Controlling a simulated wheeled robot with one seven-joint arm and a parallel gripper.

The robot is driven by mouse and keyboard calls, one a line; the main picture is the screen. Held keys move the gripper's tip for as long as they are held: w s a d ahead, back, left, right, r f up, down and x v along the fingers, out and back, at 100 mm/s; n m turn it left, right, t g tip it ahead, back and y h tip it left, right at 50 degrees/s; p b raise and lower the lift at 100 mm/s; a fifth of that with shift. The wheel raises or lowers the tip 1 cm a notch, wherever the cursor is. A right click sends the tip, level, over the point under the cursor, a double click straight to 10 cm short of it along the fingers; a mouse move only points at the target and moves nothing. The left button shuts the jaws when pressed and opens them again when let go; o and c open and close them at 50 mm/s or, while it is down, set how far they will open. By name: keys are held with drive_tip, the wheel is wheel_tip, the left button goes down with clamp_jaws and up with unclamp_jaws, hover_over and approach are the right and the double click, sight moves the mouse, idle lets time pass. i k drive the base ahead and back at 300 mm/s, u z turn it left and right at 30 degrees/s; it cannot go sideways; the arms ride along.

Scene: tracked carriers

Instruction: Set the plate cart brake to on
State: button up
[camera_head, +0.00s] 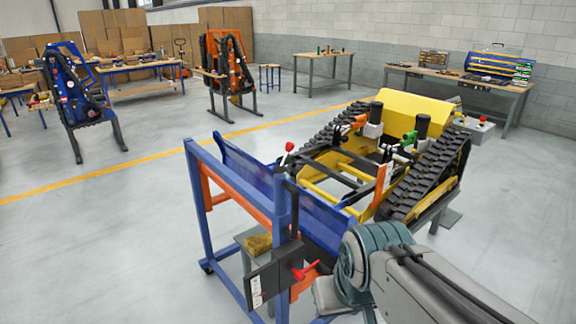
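The plate cart (197,202) is a blue frame on castors with an orange crossbar and blue plates (250,167). A red-knobbed lever (289,147) stands at the top of the cart. I cannot tell which of these is the brake, or its setting. My arm (398,277) reaches in from the lower right, its teal joint just right of the red handle.
A yellow tracked carrier (412,103) stands right behind the cart, close to my arm. A brown block (257,244) rests on a grey stand inside the cart. Workbenches (323,56) and upright blue and orange units are far back. The floor at left is clear.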

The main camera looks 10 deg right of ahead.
sight(289, 146)
drive_tip(key=u, duration=0.05)
drive_tip(key=k, duration=0.65)
drive_tip(key=z, duration=1.05)
drive_tip(key=i, duration=1.45)
drive_tip(key=u, duration=0.85)
drive_tip(key=i, duration=0.55)
drive_tip(key=u, duration=0.6)
